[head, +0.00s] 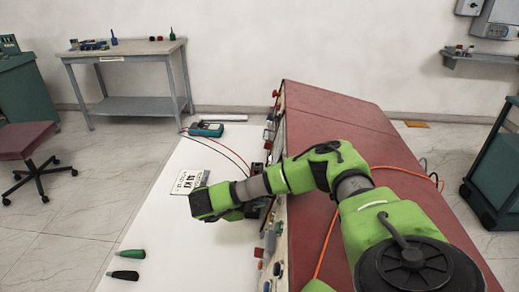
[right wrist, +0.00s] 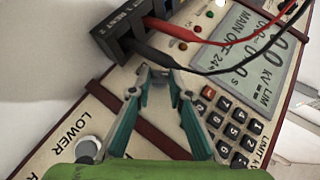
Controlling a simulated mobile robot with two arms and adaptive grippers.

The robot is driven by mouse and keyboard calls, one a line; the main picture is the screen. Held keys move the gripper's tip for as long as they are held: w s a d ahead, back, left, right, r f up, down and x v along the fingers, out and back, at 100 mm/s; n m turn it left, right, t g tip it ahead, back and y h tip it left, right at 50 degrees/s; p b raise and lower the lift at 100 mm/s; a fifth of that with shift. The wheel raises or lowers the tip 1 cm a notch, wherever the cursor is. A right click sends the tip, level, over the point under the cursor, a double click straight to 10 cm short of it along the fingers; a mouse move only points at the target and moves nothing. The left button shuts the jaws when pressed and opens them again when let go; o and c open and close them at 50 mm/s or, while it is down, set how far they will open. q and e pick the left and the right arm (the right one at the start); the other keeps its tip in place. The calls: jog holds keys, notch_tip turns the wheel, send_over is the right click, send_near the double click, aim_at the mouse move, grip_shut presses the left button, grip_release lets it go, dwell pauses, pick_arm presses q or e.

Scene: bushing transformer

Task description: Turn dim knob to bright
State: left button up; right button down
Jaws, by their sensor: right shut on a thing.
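The red control console (head: 340,125) stands on the white table, and its panel faces left in the head view. My right gripper (head: 258,207) is at the panel, partly hidden by my own wrist. In the right wrist view its two fingers (right wrist: 160,78) converge on the panel between the black socket block and the keypad. They are shut on a small knob, taken to be the dim knob, which the fingertips mostly hide. Its pointer and marking cannot be read. My left gripper is not in view.
Close to the fingers are the black socket block (right wrist: 125,32) with red and black leads, the display (right wrist: 237,58) and the keypad (right wrist: 225,125).

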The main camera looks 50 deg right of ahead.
jog(key=c, duration=1.9)
grip_release()
jog(key=shift+v, duration=6.05)
